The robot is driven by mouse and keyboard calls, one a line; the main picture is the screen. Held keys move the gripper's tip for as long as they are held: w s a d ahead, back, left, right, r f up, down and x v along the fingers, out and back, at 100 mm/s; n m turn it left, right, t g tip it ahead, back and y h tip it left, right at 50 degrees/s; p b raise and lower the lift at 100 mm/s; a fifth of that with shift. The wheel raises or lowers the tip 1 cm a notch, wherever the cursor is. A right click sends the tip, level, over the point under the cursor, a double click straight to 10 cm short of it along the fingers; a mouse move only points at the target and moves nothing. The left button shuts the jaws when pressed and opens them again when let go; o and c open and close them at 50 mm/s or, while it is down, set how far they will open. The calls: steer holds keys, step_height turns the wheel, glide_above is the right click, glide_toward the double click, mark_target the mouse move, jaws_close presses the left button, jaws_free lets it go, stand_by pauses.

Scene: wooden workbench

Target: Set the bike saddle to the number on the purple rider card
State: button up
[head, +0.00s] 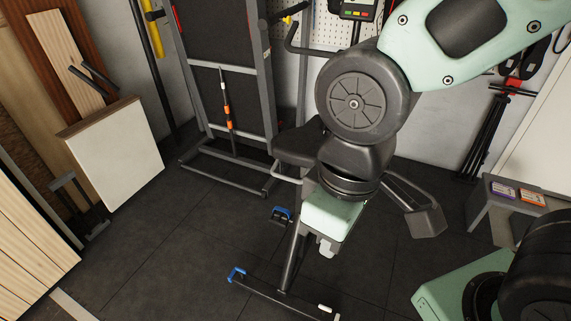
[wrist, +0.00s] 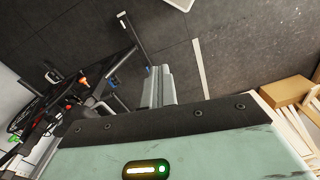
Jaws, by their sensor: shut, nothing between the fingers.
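An exercise bike stands in the middle of the head view, partly hidden behind my arm. Its black saddle (head: 296,146) shows to the left of my wrist; the saddle post and any number scale on it are hidden. My gripper (head: 327,250) points down in front of the bike, below the saddle. It is shut and empty; its fingers also show in the wrist view (wrist: 159,86). The purple card (head: 503,191) lies on a small grey bench (head: 490,212) at the right, beside an orange card (head: 531,197). Their print is too small to read.
The bike's console (head: 355,8) is at the top. A blue pedal (head: 282,215) and the base bar (head: 270,293) lie near my gripper. A folded treadmill (head: 230,75) stands behind. A white-faced box (head: 115,155) and boards are left. Dark floor is open at lower left.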

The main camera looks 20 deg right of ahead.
steer(key=o, duration=0.5)
steer(key=shift+w+f, duration=0.15)
steer(key=shift+f, duration=0.05)
steer(key=shift+o, duration=0.9)
steer(key=w+d+f+m+t+y+b, duration=0.1)
steer(key=w+d+f+t+b, duration=0.3)
steer(key=w+f+b, duration=0.4)
steer(key=w+f, duration=0.2)
steer(key=w, duration=0.4)
steer(key=shift+w+f+m+b, duration=0.25)
steer(key=shift+f+m+b, duration=0.05)
steer(key=shift+f+m, duration=0.1)
steer(key=m+t+y+b, duration=0.3)
steer(key=t+y+b, duration=0.7)
steer(key=b, duration=0.8)
glide_toward(289, 179)
steer(key=shift+g+y, duration=0.8)
steer(key=shift+g, duration=0.1)
steer(key=b+x, duration=0.1)
steer(key=x, duration=0.2)
steer(key=w+b+x, duration=0.1)
steer(key=x, duration=0.3)
steer(key=d+b+x, duration=0.1)
steer(key=b+x, duration=0.1)
steer(key=x, duration=0.1)
steer(key=shift+w+f, duration=0.15)
steer(key=shift+w, duration=0.1)
jaws_close()
